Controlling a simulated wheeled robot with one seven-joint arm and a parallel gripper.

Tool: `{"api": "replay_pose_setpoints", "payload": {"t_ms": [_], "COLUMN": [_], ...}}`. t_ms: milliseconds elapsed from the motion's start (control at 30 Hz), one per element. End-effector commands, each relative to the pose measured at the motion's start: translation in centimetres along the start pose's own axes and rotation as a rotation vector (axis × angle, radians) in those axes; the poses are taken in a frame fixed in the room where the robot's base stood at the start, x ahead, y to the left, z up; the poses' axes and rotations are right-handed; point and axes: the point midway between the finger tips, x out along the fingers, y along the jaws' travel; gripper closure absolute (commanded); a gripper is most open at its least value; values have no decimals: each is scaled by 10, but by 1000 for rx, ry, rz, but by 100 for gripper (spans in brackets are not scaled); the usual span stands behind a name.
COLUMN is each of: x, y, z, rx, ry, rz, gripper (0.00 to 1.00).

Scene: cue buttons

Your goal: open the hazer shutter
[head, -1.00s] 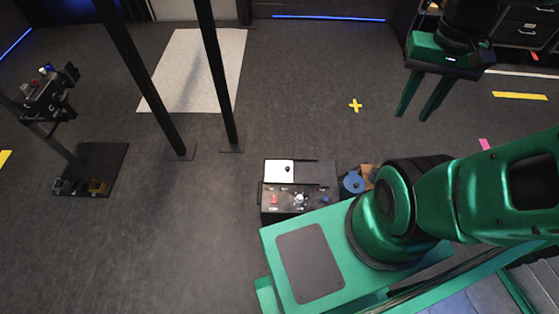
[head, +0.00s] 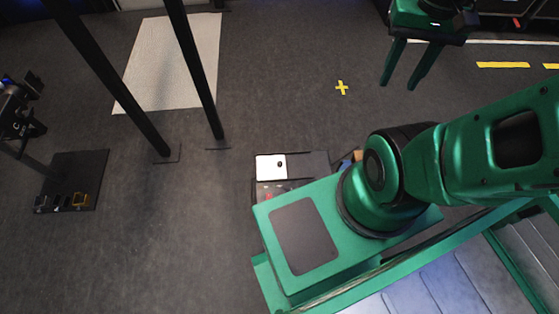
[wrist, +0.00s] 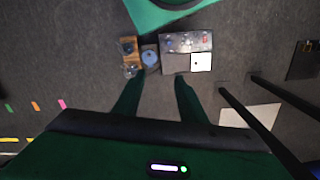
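I cannot tell which thing is the hazer shutter. A dark console box (head: 318,163) with a white plate (head: 270,168) stands on the floor, its front mostly hidden behind my green base. In the wrist view, its control panel (wrist: 187,41) shows small red, white and blue controls, and the white plate (wrist: 201,62) has a black dot. My gripper (head: 398,86) is open and empty, high over the floor at the upper right. In the wrist view, its fingers (wrist: 157,80) are apart, with the console beyond them. A dark stand (head: 15,110) with devices is cut off at the left edge.
A base plate (head: 72,178) with small blocks lies at the left. Two black posts (head: 196,75) rise near a pale mat (head: 150,65). A blue round thing (wrist: 150,58) and a wooden piece (wrist: 132,55) sit beside the console. Floor around the yellow cross (head: 341,87) is clear.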

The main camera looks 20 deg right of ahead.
Motion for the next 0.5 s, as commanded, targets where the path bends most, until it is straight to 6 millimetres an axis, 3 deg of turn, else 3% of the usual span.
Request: {"api": "replay_pose_setpoints", "payload": {"t_ms": [67, 167, 367, 500], "x": [-4, -1, 19, 44], "y": [5, 2, -17, -36], "z": [8, -1, -47, -84], "rx": [-5, -23, -116, -203], "ry": [11, 12, 17, 23], "rz": [-4, 8, 63, 98], "gripper": [62, 62, 62, 62]}}
